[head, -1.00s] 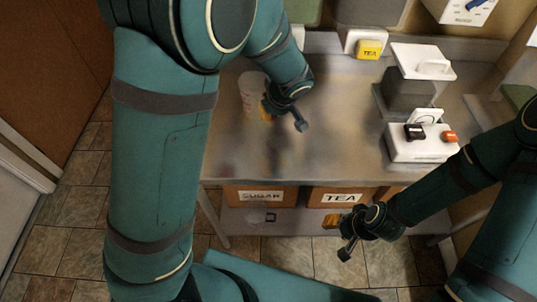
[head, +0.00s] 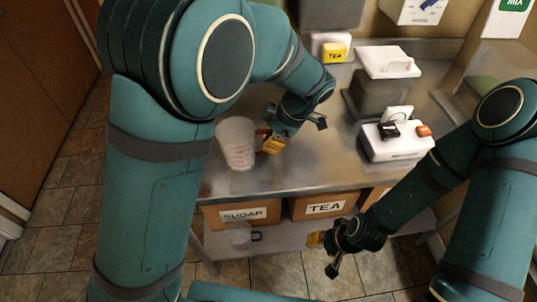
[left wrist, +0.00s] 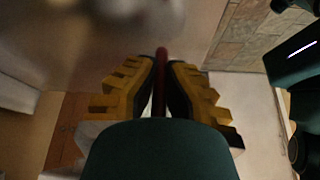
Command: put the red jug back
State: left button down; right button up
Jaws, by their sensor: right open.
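The jug (head: 237,143) is translucent white with red markings and a red handle. In the head view it is upright over the left part of the metal bench (head: 300,178), seemingly raised off it. My left gripper (head: 268,143) is at the jug's right side, shut on the handle. In the left wrist view the red handle (left wrist: 161,72) shows between the yellow fingers; the jug's body is not clear there. My right gripper (head: 328,254) is open and empty, low in front of the bench.
A white unit with black and orange parts (head: 395,146) and a lidded dark container (head: 378,95) stand on the bench's right side. A yellow TEA label (head: 335,52) is at the back. Below are SUGAR (head: 243,215) and TEA (head: 325,207) boxes and a clear container (head: 238,236).

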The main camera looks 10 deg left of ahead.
pick_arm(q)
jog(key=shift+f+b, duration=0.4)
jog(key=shift+f, duration=1.85)
jog(key=shift+f, duration=0.15)
jog(key=c, duration=1.1)
grip_release()
jog(key=shift+c, duration=0.2)
jog(key=shift+r, duration=0.4)
jog(key=p+v, duration=0.2)
jog(key=v, duration=0.9)
jog(key=shift+d+r, duration=0.2)
jog(key=shift+r, duration=0.05)
